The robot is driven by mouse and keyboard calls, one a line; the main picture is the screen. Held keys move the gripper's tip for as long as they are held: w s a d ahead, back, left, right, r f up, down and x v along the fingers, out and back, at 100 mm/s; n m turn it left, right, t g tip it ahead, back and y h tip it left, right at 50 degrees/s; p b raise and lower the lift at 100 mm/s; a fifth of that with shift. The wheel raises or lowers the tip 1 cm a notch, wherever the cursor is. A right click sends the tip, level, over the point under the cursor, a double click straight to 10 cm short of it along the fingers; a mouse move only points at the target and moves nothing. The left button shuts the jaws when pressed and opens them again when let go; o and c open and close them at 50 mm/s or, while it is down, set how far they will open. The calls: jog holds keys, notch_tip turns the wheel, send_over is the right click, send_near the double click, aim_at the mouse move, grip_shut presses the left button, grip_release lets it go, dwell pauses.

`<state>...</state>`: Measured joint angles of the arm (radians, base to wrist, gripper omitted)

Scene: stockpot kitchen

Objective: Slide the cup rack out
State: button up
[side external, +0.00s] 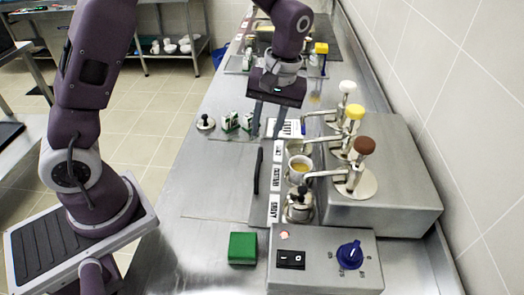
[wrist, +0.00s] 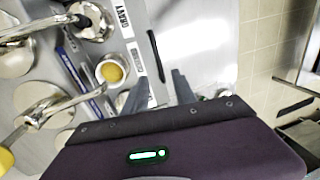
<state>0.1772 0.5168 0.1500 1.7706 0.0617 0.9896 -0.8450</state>
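The cup rack's labelled grey edge (side external: 267,205) lies along the dispenser side of the counter, with a long black handle (side external: 258,170) on its left. The handle also shows in the wrist view (wrist: 155,54), beyond my fingertips. A white cup with yellow contents (side external: 299,168) stands behind the labels, below the dispenser spouts; it shows in the wrist view (wrist: 110,72). A round metal vessel (side external: 298,206) stands nearer the front. My gripper (side external: 267,132) is open and empty, with its fingers apart and pointing down, toward the far end of the handle and not around it.
A steel dispenser box (side external: 385,195) with white, yellow and brown pump knobs stands right. A grey control box (side external: 325,262) with a blue dial and a green block (side external: 242,248) are in front. The counter left of the handle is clear.

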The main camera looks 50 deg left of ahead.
aim_at(260, 157)
jog(key=f, duration=0.5)
jog(key=a+f, duration=0.1)
jog(key=f, duration=0.1)
jog(key=shift+s+f, duration=0.35)
jog(key=shift+f, duration=0.05)
grip_shut()
dwell(0.9)
